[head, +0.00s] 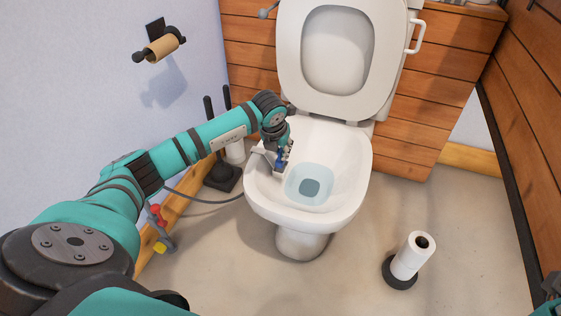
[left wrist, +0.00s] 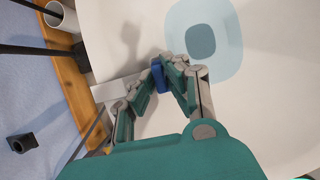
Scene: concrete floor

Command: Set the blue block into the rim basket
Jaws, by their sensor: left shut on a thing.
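My left gripper (head: 281,165) is shut on the small blue block (head: 279,162) and holds it over the left inner side of the toilet bowl. In the left wrist view the blue block (left wrist: 159,78) sits between the two fingertips (left wrist: 170,78). A pale grey piece on the left rim of the bowl, which looks like the rim basket (head: 261,154), is just left of the block. It also shows beside the fingers in the left wrist view (left wrist: 112,89), partly hidden by them. I cannot tell whether block and basket touch. Only a sliver of my right arm shows at the lower right edge.
The toilet (head: 337,180) has its lid and seat raised, with water in the bowl. A brush stand (head: 222,177) is left of it. A paper roll holder (head: 410,258) stands on the floor at right. A wall roll holder (head: 160,47) hangs at upper left.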

